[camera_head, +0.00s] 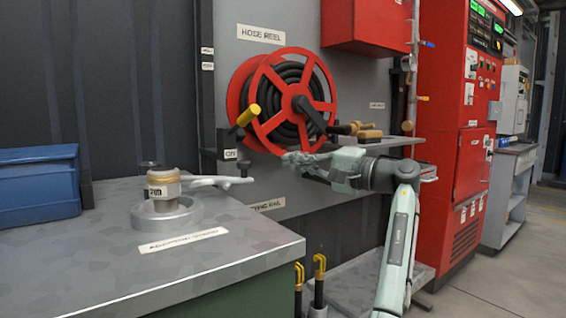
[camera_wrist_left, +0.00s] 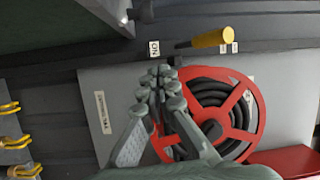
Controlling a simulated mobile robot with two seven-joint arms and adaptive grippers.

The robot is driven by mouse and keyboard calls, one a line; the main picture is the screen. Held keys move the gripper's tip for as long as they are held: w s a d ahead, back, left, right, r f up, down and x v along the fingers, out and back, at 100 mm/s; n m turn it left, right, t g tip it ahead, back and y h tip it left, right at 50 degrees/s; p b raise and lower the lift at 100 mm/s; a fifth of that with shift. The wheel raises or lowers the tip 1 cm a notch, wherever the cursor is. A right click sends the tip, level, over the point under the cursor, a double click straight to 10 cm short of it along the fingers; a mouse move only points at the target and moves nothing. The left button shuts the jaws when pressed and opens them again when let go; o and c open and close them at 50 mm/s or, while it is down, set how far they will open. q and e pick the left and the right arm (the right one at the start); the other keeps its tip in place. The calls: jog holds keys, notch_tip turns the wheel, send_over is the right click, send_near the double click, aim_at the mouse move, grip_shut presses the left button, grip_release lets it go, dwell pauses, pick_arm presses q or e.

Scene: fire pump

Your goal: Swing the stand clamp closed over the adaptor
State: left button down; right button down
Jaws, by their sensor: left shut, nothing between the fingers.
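The adaptor (camera_head: 163,184) is a pale cylinder with a tan top and a size label. It sits upright in the round grey adaptor stand (camera_head: 166,213) on the bench. The stand clamp (camera_head: 215,181) is a light grey arm that reaches out to the right of the adaptor, with a small dark knob near its outer end. My left gripper (camera_head: 291,158) is shut and empty, to the right of the clamp's outer end and apart from it in the picture. Its shut fingers (camera_wrist_left: 160,80) also show in the left wrist view, in front of the reel panel. My right gripper is out of view.
A red hose reel (camera_head: 264,73) with a black hose hangs on the grey panel behind my gripper. A yellow-handled lever (camera_head: 248,115) sticks out near it. A blue bin (camera_head: 38,182) stands at the bench's left. The bench front (camera_head: 200,258) is clear. A small shelf (camera_head: 400,140) holds a brass fitting.

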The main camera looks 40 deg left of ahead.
pick_arm(q)
jog(key=s+a, duration=0.4)
jog(key=a, duration=0.3)
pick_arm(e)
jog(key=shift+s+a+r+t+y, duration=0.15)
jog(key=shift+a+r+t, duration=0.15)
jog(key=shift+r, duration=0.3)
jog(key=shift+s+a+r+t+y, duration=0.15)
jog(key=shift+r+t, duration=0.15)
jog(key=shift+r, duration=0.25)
pick_arm(q)
jog(key=shift+s+f, duration=0.1)
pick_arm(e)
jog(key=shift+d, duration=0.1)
